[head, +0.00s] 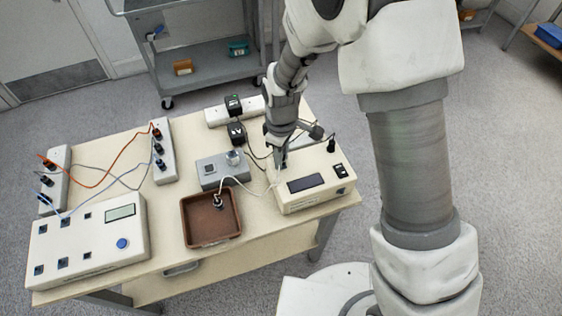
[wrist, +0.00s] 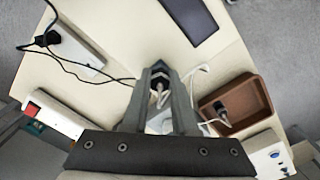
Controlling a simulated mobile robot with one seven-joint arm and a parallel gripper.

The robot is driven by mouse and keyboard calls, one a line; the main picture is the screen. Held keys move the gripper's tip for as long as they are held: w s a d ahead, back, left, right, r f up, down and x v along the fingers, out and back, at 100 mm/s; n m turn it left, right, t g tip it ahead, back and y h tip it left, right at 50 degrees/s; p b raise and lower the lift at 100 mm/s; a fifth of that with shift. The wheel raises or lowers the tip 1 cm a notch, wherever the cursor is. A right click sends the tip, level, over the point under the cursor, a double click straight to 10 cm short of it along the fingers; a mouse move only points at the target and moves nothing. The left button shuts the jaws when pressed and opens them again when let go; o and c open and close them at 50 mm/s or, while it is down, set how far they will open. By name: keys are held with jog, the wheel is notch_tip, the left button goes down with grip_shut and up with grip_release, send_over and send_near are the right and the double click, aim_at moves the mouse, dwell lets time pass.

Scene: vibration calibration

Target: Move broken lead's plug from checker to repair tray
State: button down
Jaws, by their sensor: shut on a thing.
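The checker, a cream box (head: 318,200) with a dark display, stands at the right of the table. Its top also shows in the wrist view (wrist: 225,50). My gripper (head: 281,168) is over the checker's left part, pointing down. In the wrist view my gripper (wrist: 158,72) is shut on a plug (wrist: 158,90), mostly hidden between the fingers. I cannot tell whether the plug sits in a socket. A white lead (head: 246,186) runs from near my gripper to the brown repair tray (head: 188,238). A dark plug (head: 217,201) lies in the tray.
A white panel with a blue button (head: 70,240) and socket strips (head: 165,165) with orange and grey leads fill the left. A power strip (head: 218,115) with black adapters is at the back. A grey cart (head: 200,80) stands behind.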

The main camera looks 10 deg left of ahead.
jog(key=shift+n, duration=0.8)
jog(key=n, duration=0.4)
jog(key=shift+n+p, duration=0.3)
jog(key=shift+n, duration=0.2)
jog(key=shift+n+p, duration=0.4)
jog(key=shift+n, duration=1)
jog(key=shift+n, duration=0.3)
jog(key=shift+n+p, duration=0.4)
jog(key=shift+n, duration=0.2)
